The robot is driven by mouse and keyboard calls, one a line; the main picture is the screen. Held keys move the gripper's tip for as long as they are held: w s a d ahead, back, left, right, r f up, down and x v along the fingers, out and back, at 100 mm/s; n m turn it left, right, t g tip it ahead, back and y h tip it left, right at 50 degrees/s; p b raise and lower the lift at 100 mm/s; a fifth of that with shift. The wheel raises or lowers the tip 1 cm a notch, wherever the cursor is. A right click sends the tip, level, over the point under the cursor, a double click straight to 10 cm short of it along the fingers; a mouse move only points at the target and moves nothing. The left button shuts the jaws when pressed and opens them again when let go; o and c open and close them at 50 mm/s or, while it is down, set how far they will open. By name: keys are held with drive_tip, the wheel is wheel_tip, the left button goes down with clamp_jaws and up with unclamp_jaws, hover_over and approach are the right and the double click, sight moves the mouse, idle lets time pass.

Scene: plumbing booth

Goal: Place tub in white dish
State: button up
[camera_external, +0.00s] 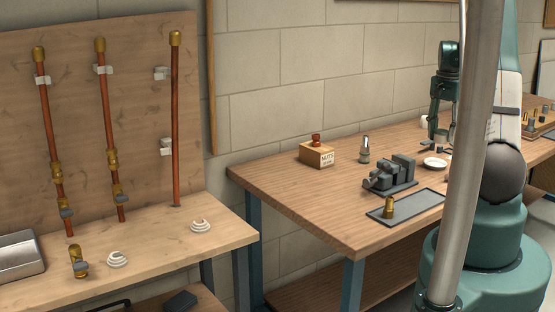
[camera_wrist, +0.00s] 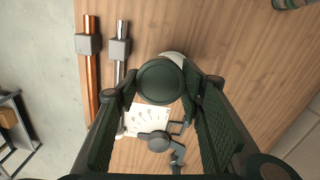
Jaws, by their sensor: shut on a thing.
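My gripper (camera_external: 439,140) points down over the far right part of the wooden bench. In the wrist view its fingers (camera_wrist: 160,90) are shut on a round, dark green tub (camera_wrist: 160,82), seen from its flat top. The tub is hard to make out in the external view. The white dish (camera_external: 436,162) lies on the bench close to my gripper, a little nearer the camera. In the wrist view a white rounded edge (camera_wrist: 174,57) shows behind the tub, mostly hidden; I cannot tell the height gap between them.
A grey vise (camera_external: 391,176), a dark tray (camera_external: 420,203) with a brass fitting, and a nuts box (camera_external: 316,154) stand on the bench. The wrist view shows a copper pipe (camera_wrist: 91,70), a steel pipe (camera_wrist: 119,65) and a printed sheet (camera_wrist: 150,118) near the fingers.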

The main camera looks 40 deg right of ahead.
drive_tip(key=shift+f, duration=2.95)
drive_tip(key=shift+f, duration=1.85)
drive_tip(key=shift+f, duration=0.15)
drive_tip(key=o, duration=0.9)
drive_tip(key=shift+r, duration=0.25)
drive_tip(key=shift+r, duration=5.9)
